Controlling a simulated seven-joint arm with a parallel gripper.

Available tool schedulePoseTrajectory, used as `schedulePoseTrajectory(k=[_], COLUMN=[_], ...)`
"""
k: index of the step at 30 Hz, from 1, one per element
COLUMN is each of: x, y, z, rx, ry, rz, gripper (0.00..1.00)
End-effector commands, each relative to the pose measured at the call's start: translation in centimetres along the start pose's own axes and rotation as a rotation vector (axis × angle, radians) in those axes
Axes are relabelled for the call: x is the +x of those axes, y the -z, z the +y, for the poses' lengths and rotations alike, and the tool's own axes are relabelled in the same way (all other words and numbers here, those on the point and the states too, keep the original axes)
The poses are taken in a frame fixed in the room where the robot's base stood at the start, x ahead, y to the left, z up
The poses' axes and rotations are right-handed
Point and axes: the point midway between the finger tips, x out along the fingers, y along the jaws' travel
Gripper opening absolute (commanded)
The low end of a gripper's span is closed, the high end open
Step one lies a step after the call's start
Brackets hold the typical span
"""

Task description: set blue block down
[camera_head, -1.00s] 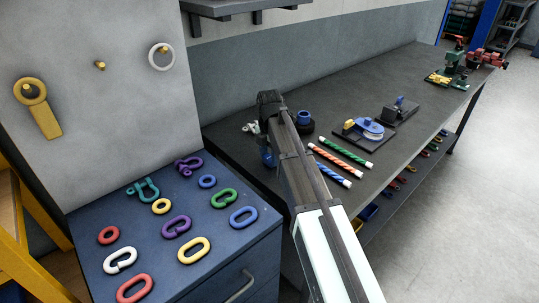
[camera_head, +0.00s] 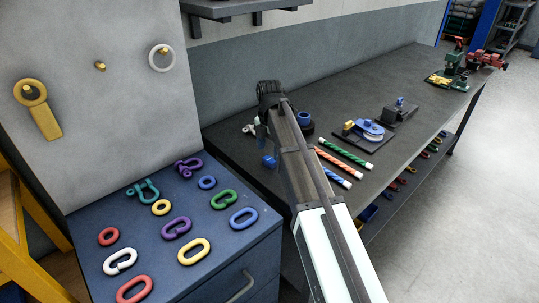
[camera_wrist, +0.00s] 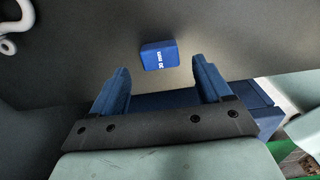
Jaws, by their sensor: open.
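The blue block (camera_head: 269,161) rests on the dark workbench (camera_head: 228,133), just left of my arm in the head view. In the wrist view the block (camera_wrist: 158,55) lies beyond my fingertips, with pale lettering on its face. My gripper (camera_wrist: 160,78) is open, its two blue fingers spread wide, and nothing is between them. In the head view my gripper (camera_head: 262,133) is above the block and apart from it, partly hidden by my own arm.
A white shackle-like piece (camera_head: 249,128) lies behind on the bench. Striped rods (camera_head: 345,153) and a blue-wheeled fixture (camera_head: 367,130) are to the right. A blue cabinet (camera_head: 215,245) at front left carries several coloured links and rings.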

Motion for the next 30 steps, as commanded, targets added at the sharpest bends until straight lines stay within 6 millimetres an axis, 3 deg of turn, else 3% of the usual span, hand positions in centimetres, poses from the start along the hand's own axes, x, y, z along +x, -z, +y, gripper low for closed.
schedulePoseTrajectory(k=[9, 15, 30], x=[-5.6, -7.7, -8.5], y=[-0.1, 0.0, 0.0], z=[0.1, 0.1, 0.0], rx=[0.0, 0.0, 0.0], ry=[-0.001, -0.001, 0.001], rz=[-0.001, 0.0, 0.0], gripper=[0.78, 0.78, 0.78])
